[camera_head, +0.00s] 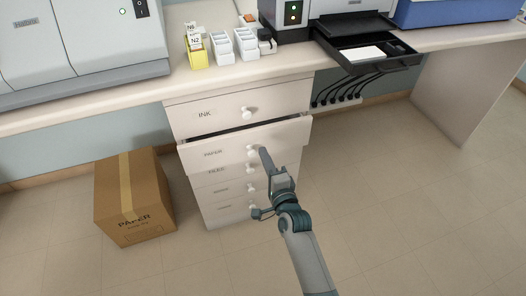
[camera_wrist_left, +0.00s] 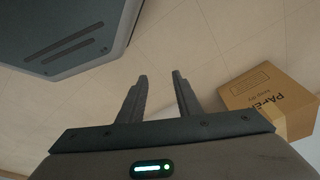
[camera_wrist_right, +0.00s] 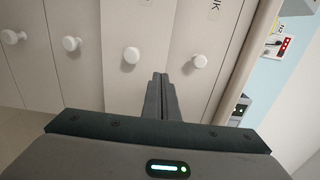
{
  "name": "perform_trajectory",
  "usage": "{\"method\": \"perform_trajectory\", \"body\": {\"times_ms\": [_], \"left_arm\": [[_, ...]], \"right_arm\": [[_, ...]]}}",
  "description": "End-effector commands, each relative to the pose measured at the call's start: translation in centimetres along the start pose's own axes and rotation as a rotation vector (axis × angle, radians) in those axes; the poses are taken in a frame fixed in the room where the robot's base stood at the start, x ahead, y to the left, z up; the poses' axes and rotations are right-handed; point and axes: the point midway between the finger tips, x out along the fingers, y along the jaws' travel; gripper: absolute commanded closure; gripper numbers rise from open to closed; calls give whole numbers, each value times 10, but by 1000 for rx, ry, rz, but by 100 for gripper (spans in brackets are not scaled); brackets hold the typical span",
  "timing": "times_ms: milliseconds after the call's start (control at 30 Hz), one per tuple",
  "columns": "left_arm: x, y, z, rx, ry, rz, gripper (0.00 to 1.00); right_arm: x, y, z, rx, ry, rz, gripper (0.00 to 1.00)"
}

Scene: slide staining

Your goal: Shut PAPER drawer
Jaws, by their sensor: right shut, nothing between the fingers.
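The PAPER drawer (camera_head: 225,142) is the second one down in the white drawer unit under the bench. It stands partly out, with a dark gap above its front. Its white knob (camera_head: 254,152) shows in the head view and in the right wrist view (camera_wrist_right: 131,55). My right gripper (camera_head: 264,153) is shut and empty, its fingertips at the drawer front close beside the knob; I cannot tell whether they touch it. In the right wrist view its fingers (camera_wrist_right: 160,77) are together. My left gripper (camera_wrist_left: 162,76) is open and empty above the floor, outside the head view.
The INK drawer (camera_head: 220,110) above looks shut, as do the lower drawers. A brown PAPER carton (camera_head: 120,200) stands on the floor left of the unit. Cables and a power strip (camera_head: 338,102) are under the bench to the right. The floor at right is clear.

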Motion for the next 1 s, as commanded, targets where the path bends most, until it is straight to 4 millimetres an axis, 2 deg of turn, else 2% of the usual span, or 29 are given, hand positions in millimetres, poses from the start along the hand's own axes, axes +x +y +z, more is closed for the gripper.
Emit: {"method": "perform_trajectory", "body": {"times_ms": [400, 600, 900, 1000], "left_arm": [[1, -1, -1, 0, 4, -1, 69], [1, -2, -1, -1, 3, -2, 69], [2, -2, -1, -1, 2, -2, 69], [2, -2, -2, -3, 2, -4, 93]], "right_arm": [[-62, 1, 0, 1, 0, 1, 100], [-74, 0, 0, 1, 0, 0, 100], [-75, 0, 0, 0, 0, 0, 100], [-75, 0, 0, -2, -1, 1, 100]]}}
